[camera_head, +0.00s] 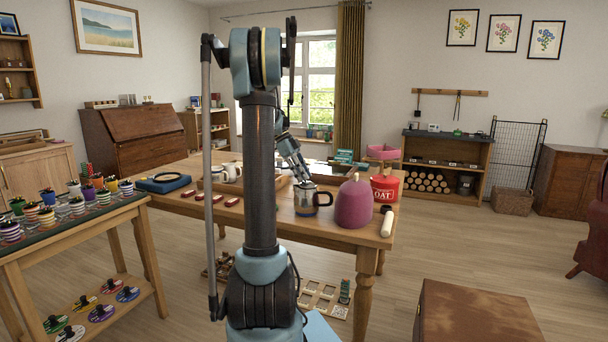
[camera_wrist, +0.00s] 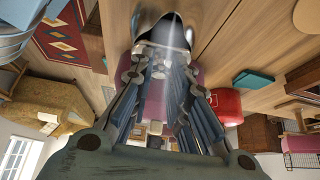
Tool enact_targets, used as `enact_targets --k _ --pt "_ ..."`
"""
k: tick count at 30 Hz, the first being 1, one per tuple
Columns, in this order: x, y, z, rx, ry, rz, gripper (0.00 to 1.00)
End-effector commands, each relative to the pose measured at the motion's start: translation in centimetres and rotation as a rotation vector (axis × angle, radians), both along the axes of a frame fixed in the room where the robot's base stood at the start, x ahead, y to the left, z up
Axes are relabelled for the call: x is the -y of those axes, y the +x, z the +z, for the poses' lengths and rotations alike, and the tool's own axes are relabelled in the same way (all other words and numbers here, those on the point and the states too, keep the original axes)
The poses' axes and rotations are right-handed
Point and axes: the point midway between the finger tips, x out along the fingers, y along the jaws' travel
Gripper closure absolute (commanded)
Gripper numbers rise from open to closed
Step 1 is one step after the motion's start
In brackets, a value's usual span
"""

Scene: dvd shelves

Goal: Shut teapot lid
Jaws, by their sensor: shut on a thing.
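The teapot (camera_head: 306,203) is a small shiny metal pot with a dark handle on its right side, standing upright on the wooden table (camera_head: 345,237). My gripper (camera_head: 303,179) reaches down from the upper left to the top of the pot. In the wrist view, my gripper's fingers (camera_wrist: 160,66) are close together at the shiny metal of the teapot (camera_wrist: 166,32). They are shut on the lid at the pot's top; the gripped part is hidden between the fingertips. I cannot tell the lid's exact angle.
A purple tea cosy (camera_head: 353,205) stands close to the right of the teapot, with a red oat tin (camera_head: 384,189) behind and a pale rolling pin (camera_head: 387,223) beside it. White mugs (camera_head: 232,173) stand to the left. Small red blocks (camera_head: 218,198) lie along the table's left part.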

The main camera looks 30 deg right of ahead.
Motion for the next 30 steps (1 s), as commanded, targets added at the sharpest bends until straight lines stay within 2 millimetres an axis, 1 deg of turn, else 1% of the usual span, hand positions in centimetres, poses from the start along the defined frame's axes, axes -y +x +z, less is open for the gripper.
enact_targets --k 9,24,25,26,27,28,30 --pt "-0.39 0.44 -0.73 -0.08 -0.073 0.0 1.0" --pt "-0.42 0.44 -0.85 -0.093 -0.083 0.0 1.0" --pt "-0.42 0.44 -0.85 -0.093 -0.083 0.0 0.81" --pt "-0.41 0.44 -0.85 -0.093 -0.083 0.0 0.74" --pt "-0.41 0.44 -0.85 -0.093 -0.083 0.0 0.65" --pt "-0.41 0.45 -0.84 -0.093 -0.083 0.0 0.61" --pt "-0.41 0.43 -0.83 -0.093 -0.084 0.0 0.61"
